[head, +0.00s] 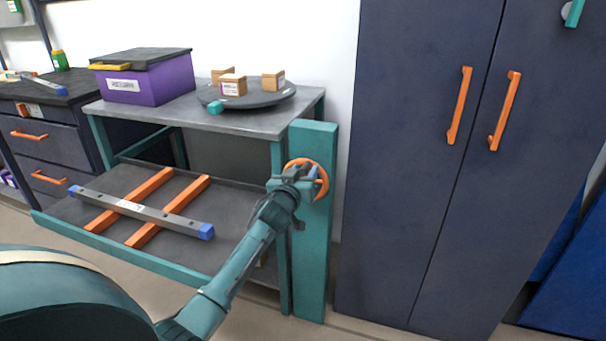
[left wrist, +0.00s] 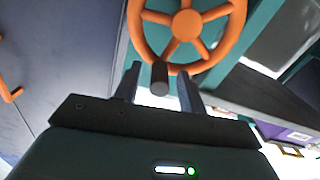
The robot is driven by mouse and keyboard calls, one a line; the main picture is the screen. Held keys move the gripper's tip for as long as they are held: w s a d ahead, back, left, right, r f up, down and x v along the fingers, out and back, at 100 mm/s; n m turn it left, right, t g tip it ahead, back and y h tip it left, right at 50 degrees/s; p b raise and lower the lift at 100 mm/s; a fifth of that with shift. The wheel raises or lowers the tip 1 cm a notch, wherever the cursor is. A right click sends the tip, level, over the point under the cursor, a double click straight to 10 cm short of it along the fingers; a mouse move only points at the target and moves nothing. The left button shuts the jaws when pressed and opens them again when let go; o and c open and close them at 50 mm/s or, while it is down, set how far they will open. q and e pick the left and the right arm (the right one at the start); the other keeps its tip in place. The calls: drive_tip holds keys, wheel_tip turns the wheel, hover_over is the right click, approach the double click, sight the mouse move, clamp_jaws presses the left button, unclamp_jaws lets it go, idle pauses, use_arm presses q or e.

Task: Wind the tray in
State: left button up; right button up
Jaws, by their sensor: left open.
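An orange handwheel (head: 318,168) with spokes is mounted on a teal post at the right end of the workbench. It also shows large in the left wrist view (left wrist: 187,24), with a dark crank knob (left wrist: 160,76) at its lower rim. My left gripper (head: 298,171) is at the wheel, with its open fingers on either side of the knob; I cannot tell whether they touch it. The tray (head: 90,238) is the low grey shelf with a teal front edge, sticking out from under the bench top. A grey bar with blue ends (head: 140,211) lies across two orange rails (head: 168,209) on it. My right gripper is not in view.
A purple box (head: 150,82) with a black lid and a dark turntable (head: 250,98) with small cartons stand on the bench top (head: 235,121). A tall dark cabinet (head: 415,180) with orange handles stands close to the right of the post. Dark drawers (head: 50,142) stand at the left.

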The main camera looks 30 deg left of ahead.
use_arm(q)
drive_tip(key=shift+c, duration=0.4)
clamp_jaws()
